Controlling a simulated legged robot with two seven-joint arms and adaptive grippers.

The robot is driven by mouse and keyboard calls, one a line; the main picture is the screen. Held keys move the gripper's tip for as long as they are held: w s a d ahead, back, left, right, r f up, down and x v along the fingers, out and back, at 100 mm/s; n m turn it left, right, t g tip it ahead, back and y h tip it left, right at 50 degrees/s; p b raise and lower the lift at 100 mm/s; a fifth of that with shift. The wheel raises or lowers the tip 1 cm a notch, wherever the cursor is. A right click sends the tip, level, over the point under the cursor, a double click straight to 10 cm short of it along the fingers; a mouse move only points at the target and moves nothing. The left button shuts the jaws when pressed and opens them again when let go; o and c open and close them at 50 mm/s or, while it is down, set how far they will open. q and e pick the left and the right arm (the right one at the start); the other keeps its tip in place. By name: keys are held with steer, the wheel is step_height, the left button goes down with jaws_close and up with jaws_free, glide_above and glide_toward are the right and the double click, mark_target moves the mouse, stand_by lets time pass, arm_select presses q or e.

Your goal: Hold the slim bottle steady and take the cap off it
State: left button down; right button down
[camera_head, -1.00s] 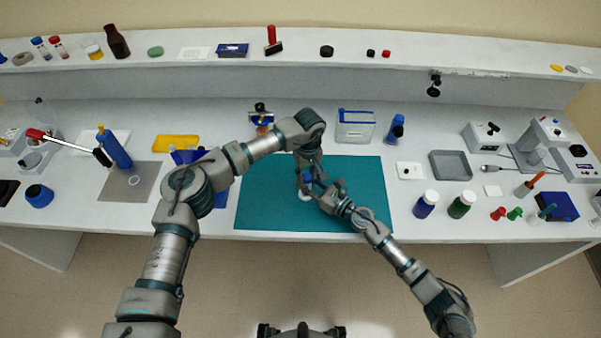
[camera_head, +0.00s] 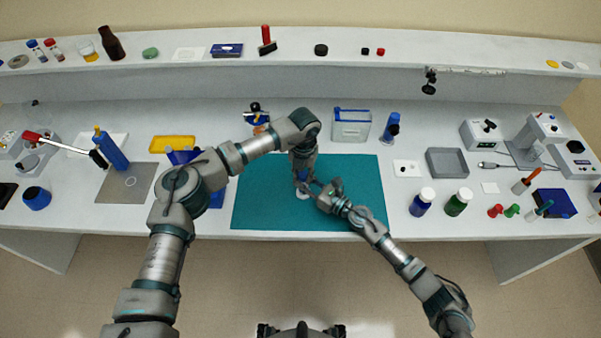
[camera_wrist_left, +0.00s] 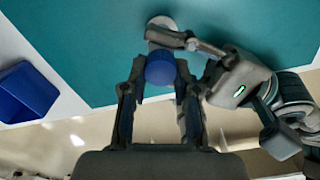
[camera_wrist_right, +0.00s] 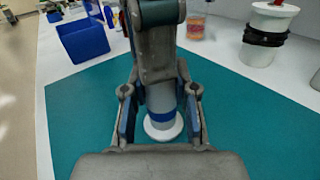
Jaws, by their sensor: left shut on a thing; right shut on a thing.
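The slim bottle (camera_wrist_right: 160,98) stands upright on the teal mat (camera_head: 350,215), with a pale body, a blue band and a white round base (camera_wrist_right: 163,129). Its blue cap (camera_wrist_left: 160,70) shows from above in the left wrist view. My left gripper (camera_head: 302,177) points down from above, its fingers on either side of the cap and shut on it. My right gripper (camera_wrist_right: 160,92) comes in from the right side, lower down, and is shut on the bottle's body. In the right wrist view my left gripper hides the cap.
A blue bin (camera_wrist_right: 83,40) stands just left of the mat. A clear box with a blue lid (camera_head: 352,126) and a blue bottle (camera_head: 391,128) stand behind it. Two white-capped bottles (camera_head: 422,202) (camera_head: 459,202) stand to the right. The mat around the bottle is clear.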

arm_select(q)
steer(key=n, duration=0.1)
steer(key=a+n, duration=0.1)
steer(key=n, duration=0.1)
steer(key=shift+w+f, duration=0.1)
steer(key=shift+w, duration=0.1)
arm_select(e)
steer(key=shift+w+d+f, duration=0.15)
steer(key=shift+w+d, duration=0.1)
steer(key=shift+d, duration=0.3)
arm_select(q)
steer(key=shift+a+n, duration=0.1)
steer(key=shift+n, duration=1.1)
arm_select(e)
steer(key=shift+a, duration=0.85)
arm_select(q)
steer(key=n, duration=1)
steer(key=shift+s+n, duration=0.15)
steer(key=shift+n, duration=0.25)
arm_select(e)
steer(key=shift+d, duration=0.55)
arm_select(q)
steer(key=c, duration=0.9)
jaws_free()
steer(key=shift+s+a, duration=0.1)
arm_select(e)
steer(key=shift+s+a, duration=0.15)
steer(key=shift+a, duration=0.4)
